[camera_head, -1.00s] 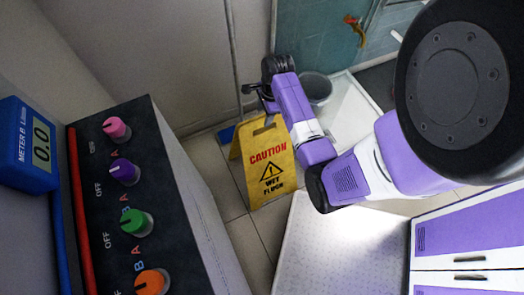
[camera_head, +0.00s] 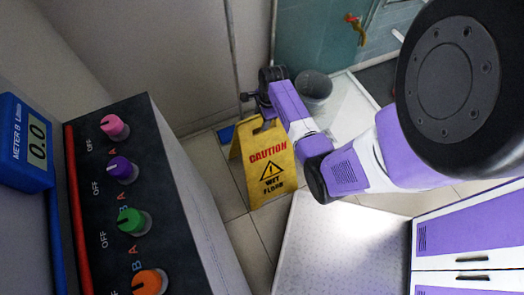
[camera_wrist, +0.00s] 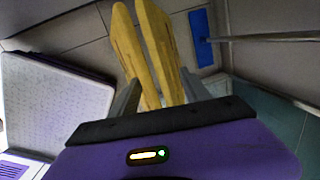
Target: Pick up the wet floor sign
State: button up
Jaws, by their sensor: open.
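The yellow wet floor sign (camera_head: 267,168) stands upright on the tiled floor in the head view, with "CAUTION WET FLOOR" on its front panel. My gripper (camera_head: 261,108) is at the sign's top edge, and the arm hides part of its upper right side. In the wrist view, the two panels of the sign (camera_wrist: 126,48) run up from between the open fingers of my gripper (camera_wrist: 160,80). One grey finger is on each side of the sign. I cannot tell whether either finger touches it.
A grey bucket (camera_head: 314,88) stands in a white shower tray (camera_head: 350,112) behind my arm. A control panel with coloured knobs (camera_head: 122,168) and a blue meter (camera_head: 22,143) are at left. A blue item (camera_head: 226,134) lies behind the sign. A white textured tray (camera_head: 345,245) is in front.

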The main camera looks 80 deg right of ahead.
jog(key=shift+f, duration=0.25)
dwell(0.3)
grip_shut()
jog(key=shift+d+r, duration=0.1)
